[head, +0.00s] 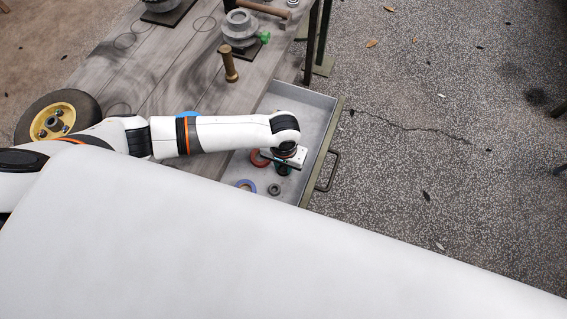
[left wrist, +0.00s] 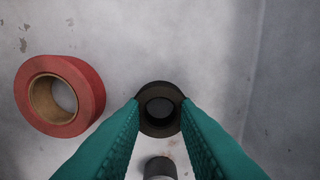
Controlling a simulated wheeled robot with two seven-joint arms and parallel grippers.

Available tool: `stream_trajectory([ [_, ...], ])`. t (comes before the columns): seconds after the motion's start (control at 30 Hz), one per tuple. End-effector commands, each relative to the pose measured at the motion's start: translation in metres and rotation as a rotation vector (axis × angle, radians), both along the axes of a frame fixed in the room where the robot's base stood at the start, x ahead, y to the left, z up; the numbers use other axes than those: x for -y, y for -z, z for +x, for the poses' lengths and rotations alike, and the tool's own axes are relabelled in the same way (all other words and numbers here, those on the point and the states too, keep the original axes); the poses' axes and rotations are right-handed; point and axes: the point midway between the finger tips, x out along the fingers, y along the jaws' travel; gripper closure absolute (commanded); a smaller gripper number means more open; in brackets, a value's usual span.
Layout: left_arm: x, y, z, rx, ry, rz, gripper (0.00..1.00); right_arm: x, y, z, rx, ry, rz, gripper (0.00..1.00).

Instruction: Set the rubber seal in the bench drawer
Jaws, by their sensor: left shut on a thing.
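The rubber seal (left wrist: 159,108) is a black ring between the fingertips of my left gripper in the left wrist view. My left gripper (head: 283,171) is inside the open bench drawer (head: 308,99), over its pale grey floor, and its teal fingers (left wrist: 159,104) are shut on the seal. I cannot tell whether the seal touches the floor. In the head view the gripper and wrist largely hide the seal. My right gripper is not in view.
A red tape roll (left wrist: 60,95) lies left of the seal in the drawer. A grey-topped cylinder (left wrist: 159,168) is close below the seal in the wrist view. The drawer handle (head: 331,172) faces right.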

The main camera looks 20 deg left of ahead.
Motion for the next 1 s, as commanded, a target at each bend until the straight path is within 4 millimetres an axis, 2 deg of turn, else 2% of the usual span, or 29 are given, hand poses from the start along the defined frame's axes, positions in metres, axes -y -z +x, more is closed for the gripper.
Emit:
stream_trajectory([
  [0.27,0.000,0.003,0.000,-0.001,-0.001,0.000,0.95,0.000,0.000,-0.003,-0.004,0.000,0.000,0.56],
  [0.3,0.000,0.002,0.000,0.000,-0.001,0.000,0.68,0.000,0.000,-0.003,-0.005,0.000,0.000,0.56],
  [0.4,0.000,0.002,0.000,0.000,-0.001,0.000,0.52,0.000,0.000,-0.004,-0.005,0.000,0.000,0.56],
  [0.77,0.000,-0.004,0.000,0.001,0.001,0.000,0.52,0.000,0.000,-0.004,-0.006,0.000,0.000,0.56],
  [0.87,0.000,-0.017,0.001,0.002,0.001,-0.002,0.52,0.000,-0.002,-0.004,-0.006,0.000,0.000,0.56],
  [1.0,0.000,-0.046,0.001,0.003,0.001,-0.002,0.52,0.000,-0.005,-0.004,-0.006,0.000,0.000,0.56],
])
